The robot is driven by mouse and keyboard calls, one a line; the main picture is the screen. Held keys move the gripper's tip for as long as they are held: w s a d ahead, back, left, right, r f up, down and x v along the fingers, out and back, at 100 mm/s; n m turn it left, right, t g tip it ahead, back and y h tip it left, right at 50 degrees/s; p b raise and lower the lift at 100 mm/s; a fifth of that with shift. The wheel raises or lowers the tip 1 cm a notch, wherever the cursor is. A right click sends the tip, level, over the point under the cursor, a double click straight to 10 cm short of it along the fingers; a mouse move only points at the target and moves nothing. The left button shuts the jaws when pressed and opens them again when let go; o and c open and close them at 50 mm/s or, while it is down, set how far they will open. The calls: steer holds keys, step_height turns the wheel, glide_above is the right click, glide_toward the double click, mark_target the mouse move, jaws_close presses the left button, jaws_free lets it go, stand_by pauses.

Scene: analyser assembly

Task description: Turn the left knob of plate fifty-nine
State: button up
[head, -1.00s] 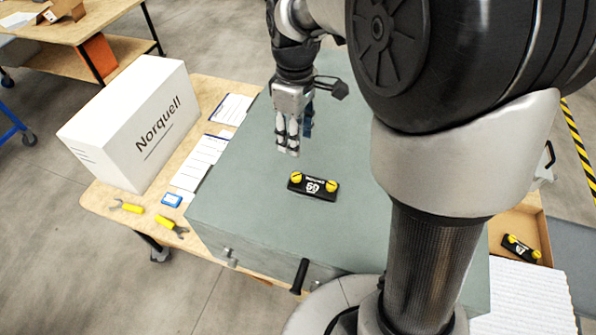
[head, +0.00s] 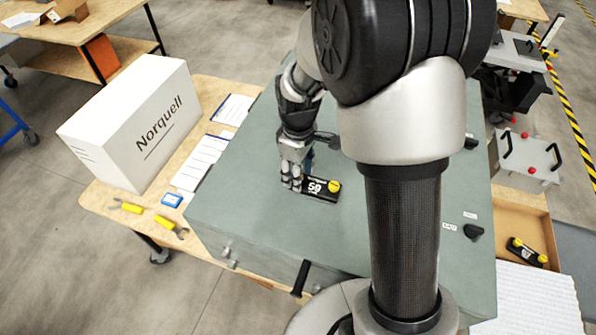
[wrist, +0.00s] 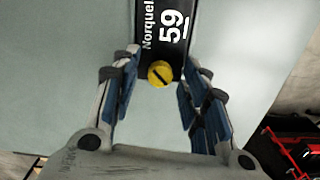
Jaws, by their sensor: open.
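Plate fifty-nine, a black plate (head: 320,197) marked 59, lies on the grey-green top of a large case. Its right yellow knob (head: 334,186) is clear in the head view; its left knob is hidden there behind my gripper (head: 292,186). In the wrist view the plate (wrist: 165,35) runs up out of the frame, and the left knob (wrist: 160,74), yellow with a dark diagonal slot, sits between my open fingers (wrist: 160,85). Gaps show on both sides of the knob, so the fingers do not appear to touch it. Whether the fingertips touch the case top cannot be told.
The case top (head: 240,190) is mostly bare around the plate. A black handle (head: 300,278) is on its front. A white Norquell box (head: 150,125), papers and yellow tools stand left. Another black plate (head: 527,252) lies in a tray at right.

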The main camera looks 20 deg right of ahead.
steer(key=shift+c, duration=0.5)
jaws_close()
steer(key=shift+m, duration=0.4)
steer(key=m, duration=0.4)
steer(key=shift+m, duration=0.3)
steer(key=m, duration=0.4)
steer(key=shift+m, duration=0.3)
steer(key=shift+o, duration=0.5)
jaws_free()
